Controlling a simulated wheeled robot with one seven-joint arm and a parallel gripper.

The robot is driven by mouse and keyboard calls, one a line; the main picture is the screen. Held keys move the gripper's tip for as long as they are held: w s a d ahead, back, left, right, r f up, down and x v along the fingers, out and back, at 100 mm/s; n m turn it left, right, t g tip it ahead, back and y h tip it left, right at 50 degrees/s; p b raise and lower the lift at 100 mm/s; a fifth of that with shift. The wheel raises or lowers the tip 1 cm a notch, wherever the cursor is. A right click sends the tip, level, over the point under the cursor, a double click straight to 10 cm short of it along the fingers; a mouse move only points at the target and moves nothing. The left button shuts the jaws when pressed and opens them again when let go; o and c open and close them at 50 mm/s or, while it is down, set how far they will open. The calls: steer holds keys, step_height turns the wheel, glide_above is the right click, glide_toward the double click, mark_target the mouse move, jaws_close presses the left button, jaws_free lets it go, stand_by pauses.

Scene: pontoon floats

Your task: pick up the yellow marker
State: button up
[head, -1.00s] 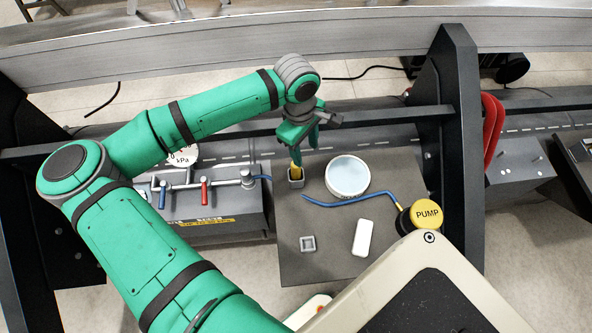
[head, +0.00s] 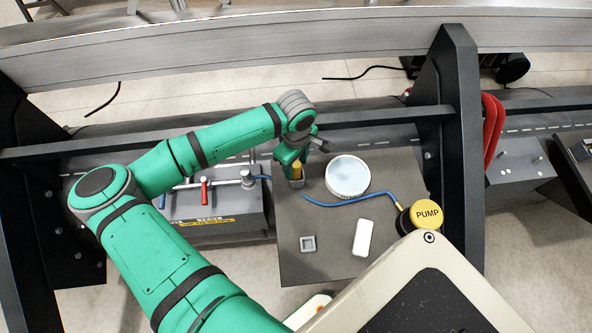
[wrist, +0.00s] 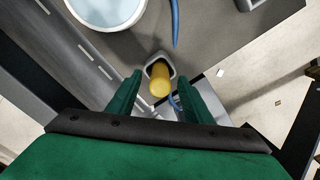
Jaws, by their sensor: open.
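My gripper (head: 292,165) is open and pointed down at the marker. In the wrist view its two green fingers (wrist: 158,92) lie left and right of the marker with gaps. Contact cannot be seen. The marker's lower part is hidden in the holder.
A round white dish (head: 347,176) stands right of the holder. A blue hose (head: 350,201) runs to the yellow pump knob (head: 427,214). An empty grey holder (head: 308,244) and a white block (head: 362,238) lie nearer. A gauge box (head: 215,215) with valves is at left.

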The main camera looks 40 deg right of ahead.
steer(key=shift+f, duration=0.8)
steer(key=shift+c, duration=0.3)
steer(key=c, duration=1.1)
